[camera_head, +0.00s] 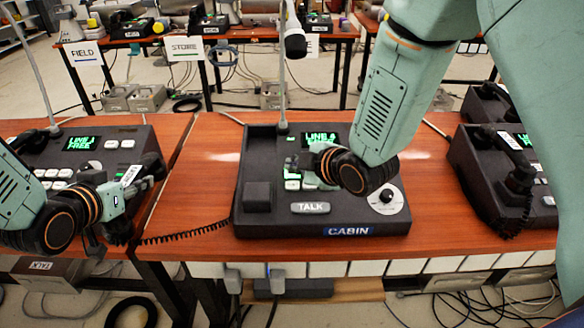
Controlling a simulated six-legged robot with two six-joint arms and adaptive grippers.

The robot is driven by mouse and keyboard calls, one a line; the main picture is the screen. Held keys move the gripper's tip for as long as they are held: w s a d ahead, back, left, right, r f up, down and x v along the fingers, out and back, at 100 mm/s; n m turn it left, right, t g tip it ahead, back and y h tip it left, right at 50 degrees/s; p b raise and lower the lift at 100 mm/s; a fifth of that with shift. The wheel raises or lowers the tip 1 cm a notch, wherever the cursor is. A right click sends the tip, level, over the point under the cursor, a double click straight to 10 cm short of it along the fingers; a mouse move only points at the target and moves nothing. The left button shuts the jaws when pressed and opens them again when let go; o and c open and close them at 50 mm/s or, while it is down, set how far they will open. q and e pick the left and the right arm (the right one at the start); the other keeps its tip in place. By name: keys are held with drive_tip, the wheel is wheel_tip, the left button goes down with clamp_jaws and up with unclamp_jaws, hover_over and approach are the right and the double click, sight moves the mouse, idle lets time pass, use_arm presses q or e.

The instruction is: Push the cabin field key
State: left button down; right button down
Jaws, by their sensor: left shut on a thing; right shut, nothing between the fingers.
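The dark cabin console (250,220), marked CABIN in blue on its front, stands on the middle wooden table. It has a lit green screen (318,137), a TALK bar (310,208) and a round dial (386,197). My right gripper (303,168) is shut and empty over its small white keys (292,185), and it hides some of them. I cannot read which key is the field key, or tell if a fingertip touches one. My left gripper (118,197) is shut on a dark handset (150,170) with a white label, at the left console.
A coiled cord (190,232) runs from the cabin console to the held handset. Similar consoles stand left (75,155) and right (490,165). Signs reading FIELD (83,53) and STORE (185,48) stand behind. A thin microphone stalk (283,80) rises behind the cabin console.

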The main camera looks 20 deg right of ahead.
use_arm(q)
drive_tip(key=shift+r, duration=0.1)
use_arm(e)
drive_tip(key=shift+s+r, duration=0.1)
use_arm(q)
drive_tip(key=shift+r, duration=0.1)
use_arm(e)
drive_tip(key=shift+r, duration=0.1)
